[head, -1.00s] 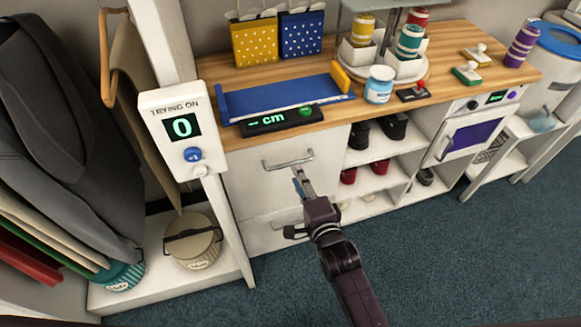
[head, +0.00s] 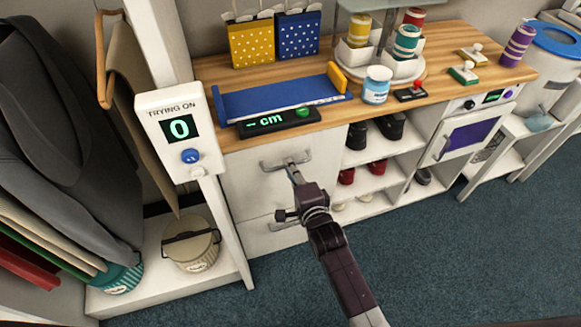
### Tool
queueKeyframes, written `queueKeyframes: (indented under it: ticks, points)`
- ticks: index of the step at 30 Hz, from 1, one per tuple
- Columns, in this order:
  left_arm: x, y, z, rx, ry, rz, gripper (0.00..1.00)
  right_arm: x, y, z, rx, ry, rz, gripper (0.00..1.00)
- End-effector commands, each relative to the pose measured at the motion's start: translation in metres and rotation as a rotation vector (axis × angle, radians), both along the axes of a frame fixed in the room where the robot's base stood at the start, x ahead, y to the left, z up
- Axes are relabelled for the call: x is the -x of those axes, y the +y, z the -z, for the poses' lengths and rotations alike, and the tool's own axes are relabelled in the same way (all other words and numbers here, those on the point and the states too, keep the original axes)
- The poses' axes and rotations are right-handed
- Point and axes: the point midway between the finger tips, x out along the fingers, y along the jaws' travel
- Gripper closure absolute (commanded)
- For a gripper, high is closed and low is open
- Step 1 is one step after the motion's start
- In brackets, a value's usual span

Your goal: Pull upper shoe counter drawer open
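The white upper drawer (head: 252,178) of the shoe counter is flush with the counter front. Its grey bar handle (head: 272,167) runs across the front near the top. My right gripper (head: 292,168) reaches up from below, and its fingertips overlap the middle of the handle. I cannot tell whether the fingers are open around the bar or shut on it. The gripper body hides part of the drawer front. My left gripper is not in view.
The lower drawer (head: 262,238) sits below, its handle partly behind my arm. Shoe shelves (head: 400,150) are to the right. A post with a "trying on" display (head: 180,128) and a beige bucket (head: 192,243) stand left. Blue carpet (head: 450,260) in front is clear.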

Motion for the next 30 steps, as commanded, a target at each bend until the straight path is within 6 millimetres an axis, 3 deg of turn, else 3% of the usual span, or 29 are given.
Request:
queueKeyframes:
  ticks: [12,17,23,30]
  points:
    - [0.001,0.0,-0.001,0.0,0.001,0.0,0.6,0.001,0.0,0.0,0.0,0.001,0.0,1.0]
    - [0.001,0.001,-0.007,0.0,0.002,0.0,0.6,0.01,-0.003,0.0,0.001,0.005,0.0,1.0]
    - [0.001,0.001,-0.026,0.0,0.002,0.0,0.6,0.041,-0.013,-0.002,0.002,0.008,0.0,1.0]
    - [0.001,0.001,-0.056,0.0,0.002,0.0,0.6,0.101,-0.033,-0.003,0.004,0.01,0.0,1.0]
